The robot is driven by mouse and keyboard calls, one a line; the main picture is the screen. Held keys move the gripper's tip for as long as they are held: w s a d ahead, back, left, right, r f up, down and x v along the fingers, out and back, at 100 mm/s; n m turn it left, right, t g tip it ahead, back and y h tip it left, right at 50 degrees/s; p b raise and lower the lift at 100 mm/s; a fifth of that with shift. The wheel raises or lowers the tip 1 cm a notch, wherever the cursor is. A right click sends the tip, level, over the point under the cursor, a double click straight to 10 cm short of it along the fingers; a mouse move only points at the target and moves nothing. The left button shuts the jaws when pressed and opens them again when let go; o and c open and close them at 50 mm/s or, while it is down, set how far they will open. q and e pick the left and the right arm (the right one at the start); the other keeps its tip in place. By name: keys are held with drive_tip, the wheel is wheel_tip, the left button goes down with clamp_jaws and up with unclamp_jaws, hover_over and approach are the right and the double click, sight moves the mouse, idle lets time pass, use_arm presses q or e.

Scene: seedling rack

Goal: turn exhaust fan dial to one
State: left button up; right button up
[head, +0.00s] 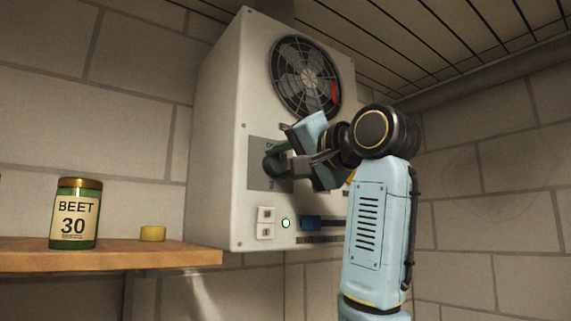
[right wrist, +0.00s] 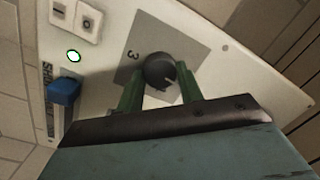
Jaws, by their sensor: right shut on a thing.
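The exhaust fan unit (head: 215,130) is a white wall box with a round dark fan grille (head: 305,77) on its front. Its dark round dial (head: 273,165) sits on a grey plate (head: 256,152) below the grille. The dial (right wrist: 160,70) also shows in the right wrist view, with a light pointer mark and a "3" printed on the plate beside it. My right gripper (head: 284,155) is shut on the dial, its green fingers (right wrist: 158,92) on either side of it. Other numbers are hidden or too small to read. My left gripper is not in view.
Below the dial are two white switches (head: 266,222), a lit green-white lamp (head: 286,223) and a blue block-shaped part (head: 318,223). A wooden shelf (head: 110,257) at left holds a "BEET 30" jar (head: 75,214) and a small yellow item (head: 152,233).

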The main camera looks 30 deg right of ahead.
drive_tip(key=shift+f+m+b, duration=0.1)
drive_tip(key=shift+m+b, duration=0.55)
drive_tip(key=shift+m, duration=0.55)
drive_tip(key=m+t+b, duration=0.1)
drive_tip(key=m, duration=0.2)
drive_tip(key=shift+m+b, duration=0.35)
drive_tip(key=shift+m, duration=0.05)
drive_tip(key=shift+m+h+b, duration=0.4)
drive_tip(key=shift+m+b, duration=0.25)
drive_tip(key=shift+m, duration=1.75)
drive_tip(key=o, duration=1)
